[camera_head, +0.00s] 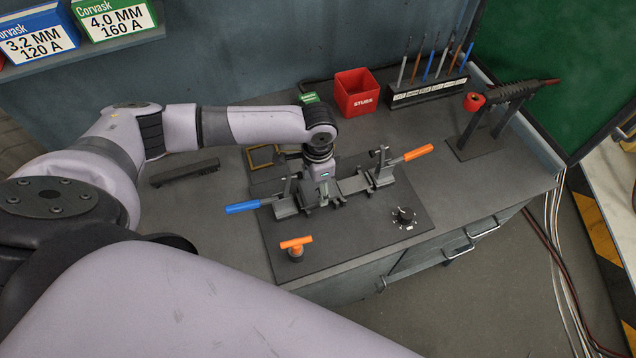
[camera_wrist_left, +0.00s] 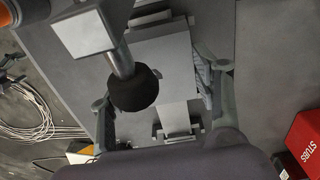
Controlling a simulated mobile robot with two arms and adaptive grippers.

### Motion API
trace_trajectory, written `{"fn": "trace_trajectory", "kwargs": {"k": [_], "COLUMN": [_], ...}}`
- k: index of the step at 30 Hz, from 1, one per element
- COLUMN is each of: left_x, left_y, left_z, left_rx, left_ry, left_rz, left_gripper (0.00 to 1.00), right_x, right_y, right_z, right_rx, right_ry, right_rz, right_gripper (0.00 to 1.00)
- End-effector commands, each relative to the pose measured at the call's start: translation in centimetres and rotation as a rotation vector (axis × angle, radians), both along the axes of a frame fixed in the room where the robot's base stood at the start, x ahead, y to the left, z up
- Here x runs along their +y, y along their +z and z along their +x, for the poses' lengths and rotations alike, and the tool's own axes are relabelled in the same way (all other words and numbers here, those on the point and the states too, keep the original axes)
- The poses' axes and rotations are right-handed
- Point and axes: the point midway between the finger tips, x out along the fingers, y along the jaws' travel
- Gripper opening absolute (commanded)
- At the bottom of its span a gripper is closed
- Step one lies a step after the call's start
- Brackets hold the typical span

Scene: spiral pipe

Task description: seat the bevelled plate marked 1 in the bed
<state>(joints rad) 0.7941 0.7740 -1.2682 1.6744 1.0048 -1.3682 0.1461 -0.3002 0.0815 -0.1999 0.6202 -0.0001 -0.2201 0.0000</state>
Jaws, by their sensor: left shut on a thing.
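My left gripper (camera_head: 323,200) points down over the middle of the fixture and is shut on a grey plate. In the left wrist view, the plate (camera_wrist_left: 165,58) lies between the fingers of the left gripper (camera_wrist_left: 160,88). No number shows on it. The bed (camera_head: 352,186) is between two toggle clamps and is partly hidden by my gripper. I cannot tell whether the plate touches the bed. The blue-handled clamp (camera_head: 243,207) is on the left, the orange-handled clamp (camera_head: 417,153) on the right. My right gripper is not in view.
Behind are a red STUBS bin (camera_head: 356,93) and a rod rack (camera_head: 428,91). A dark bar (camera_head: 185,173) lies left. A torch stand (camera_head: 490,122) is at right.

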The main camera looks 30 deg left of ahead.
Motion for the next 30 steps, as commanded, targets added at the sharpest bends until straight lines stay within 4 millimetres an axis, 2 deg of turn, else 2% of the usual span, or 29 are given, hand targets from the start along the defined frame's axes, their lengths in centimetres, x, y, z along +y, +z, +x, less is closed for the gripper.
{"fn": "trace_trajectory", "kwargs": {"k": [26,27,30], "left_x": [0.0,0.0,0.0], "left_y": [-1.9,-1.8,-1.8], "left_z": [0.1,0.1,0.1], "left_rx": [-0.003,-0.003,-0.003], "left_ry": [0.001,0.0,0.0], "left_rz": [-0.001,-0.001,-0.001], "left_gripper": [0.0,0.6,0.67], "right_x": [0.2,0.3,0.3], "right_y": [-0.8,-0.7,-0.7], "right_z": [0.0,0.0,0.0], "right_rx": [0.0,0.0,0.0], "right_ry": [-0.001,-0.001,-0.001], "right_rz": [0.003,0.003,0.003], "right_gripper": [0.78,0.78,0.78]}}
